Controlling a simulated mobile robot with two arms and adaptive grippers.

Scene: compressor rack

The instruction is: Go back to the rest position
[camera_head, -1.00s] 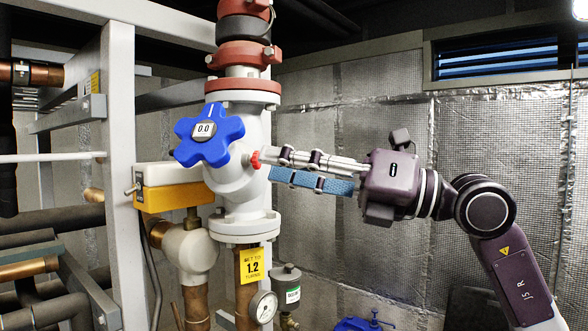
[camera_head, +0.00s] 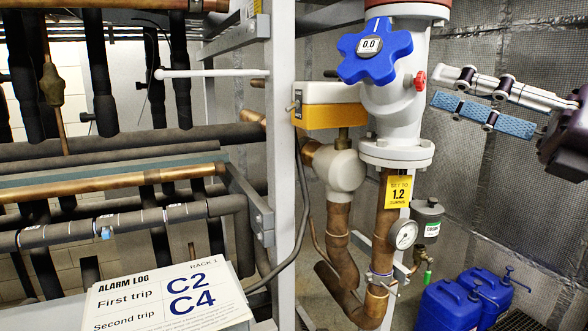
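My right gripper (camera_head: 434,87) comes in from the right beside the white valve body (camera_head: 394,112). Its two fingers are apart, with a blue pad on the lower one and nothing between them. The fingertips are close to the small red knob (camera_head: 420,80) on the valve's right side, with a slight gap visible. The blue star-shaped handwheel (camera_head: 375,50) reads 0.0. A yellow tag (camera_head: 398,192) below the valve says "set to 1.2 turns". My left gripper is not in view.
An alarm log board (camera_head: 168,296) at the lower left lists C2 and C4. The pale rack post (camera_head: 283,150) and dark pipes (camera_head: 110,145) fill the left. A gauge (camera_head: 404,234) hangs below the valve. Blue jugs (camera_head: 450,304) stand on the floor at the lower right.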

